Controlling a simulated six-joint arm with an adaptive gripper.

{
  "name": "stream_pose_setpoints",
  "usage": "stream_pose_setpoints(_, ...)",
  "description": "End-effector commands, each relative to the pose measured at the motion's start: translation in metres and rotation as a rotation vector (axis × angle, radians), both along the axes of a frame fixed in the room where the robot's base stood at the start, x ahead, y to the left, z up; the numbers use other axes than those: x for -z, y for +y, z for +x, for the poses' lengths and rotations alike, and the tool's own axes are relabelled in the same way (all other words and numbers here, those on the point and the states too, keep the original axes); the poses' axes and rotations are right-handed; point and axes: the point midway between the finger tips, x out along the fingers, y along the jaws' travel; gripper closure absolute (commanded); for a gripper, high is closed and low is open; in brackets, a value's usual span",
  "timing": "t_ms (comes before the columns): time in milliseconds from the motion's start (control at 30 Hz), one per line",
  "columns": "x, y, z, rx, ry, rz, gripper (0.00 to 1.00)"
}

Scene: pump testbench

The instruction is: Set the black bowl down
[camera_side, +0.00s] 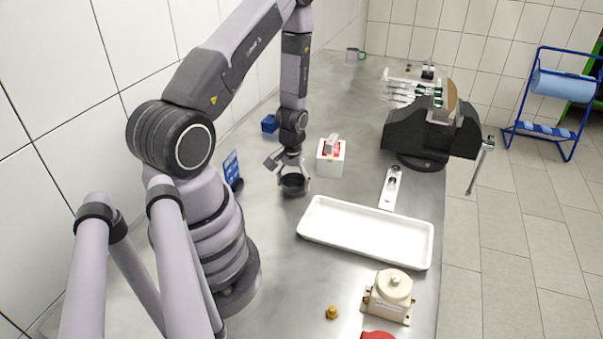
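The small round black bowl (293,186) is at the middle of the metal bench, left of the white box and behind the white tray. My gripper (290,170) points down right above the bowl, with its fingers at the bowl's rim. The fingers are small and partly blend with the dark bowl, so I cannot tell whether they grip it. I also cannot tell whether the bowl's base touches the bench.
A white tray (325,233) lies in front. A white box (330,166) with red inside stands close right of the bowl. A black vise (428,135), a beige pump part (392,290), a brass fitting (332,312) and a blue block (269,124) are on the bench (270,270).

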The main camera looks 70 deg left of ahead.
Motion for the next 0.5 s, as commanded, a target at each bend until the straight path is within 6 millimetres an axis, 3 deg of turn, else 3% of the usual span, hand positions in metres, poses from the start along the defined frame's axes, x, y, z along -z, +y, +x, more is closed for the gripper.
stream_pose_setpoints(33, -0.0002, 0.0001, 0.0001, 0.000, 0.000, 0.000, 0.26)
stream_pose_setpoints(200, -0.0004, 0.0001, 0.0001, 0.000, 0.000, 0.000, 0.06)
stream_pose_setpoints(500, -0.0011, 0.0001, 0.0001, 0.000, 0.000, 0.000, 0.06)
